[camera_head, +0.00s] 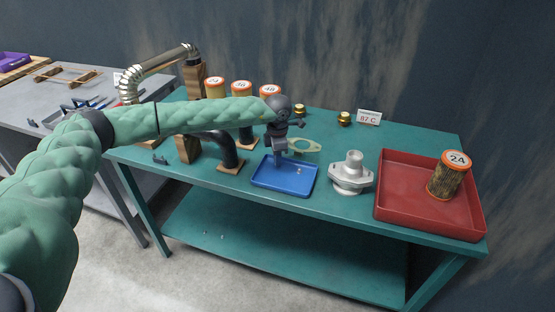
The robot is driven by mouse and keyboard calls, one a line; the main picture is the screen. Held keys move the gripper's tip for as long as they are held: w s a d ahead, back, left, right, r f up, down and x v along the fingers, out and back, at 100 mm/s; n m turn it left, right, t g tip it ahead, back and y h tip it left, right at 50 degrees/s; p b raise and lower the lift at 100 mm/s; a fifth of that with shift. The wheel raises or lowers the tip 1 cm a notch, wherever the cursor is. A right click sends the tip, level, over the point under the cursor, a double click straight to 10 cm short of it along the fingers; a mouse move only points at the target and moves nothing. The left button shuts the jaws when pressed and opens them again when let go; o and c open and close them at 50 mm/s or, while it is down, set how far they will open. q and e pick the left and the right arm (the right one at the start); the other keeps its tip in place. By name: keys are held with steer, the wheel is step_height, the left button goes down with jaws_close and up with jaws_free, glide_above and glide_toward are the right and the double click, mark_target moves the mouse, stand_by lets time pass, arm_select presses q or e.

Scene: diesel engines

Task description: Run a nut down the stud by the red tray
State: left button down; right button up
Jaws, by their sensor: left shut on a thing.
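My left gripper (280,157) points down over the blue tray (268,184), with its arm reaching in from the left. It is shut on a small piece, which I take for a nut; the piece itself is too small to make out. Small bright bits, likely nuts (300,170), lie in the blue tray right of the fingers. The red tray (405,208) is at the right end of the green bench. A silver flanged housing (352,174) stands just left of it; I cannot make out a separate stud there. My right gripper is not in view.
An orange-topped can marked 24 (449,178) stands in the red tray. A pale green gasket (305,145) lies behind the blue tray. Brass parts (344,118) and a sign (369,117) are at the back. Pipes (228,150) and several cans (242,88) stand to the left.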

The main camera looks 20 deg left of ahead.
arm_select(q)
steer(key=shift+r+p, duration=0.3)
steer(key=shift+r, duration=1.55)
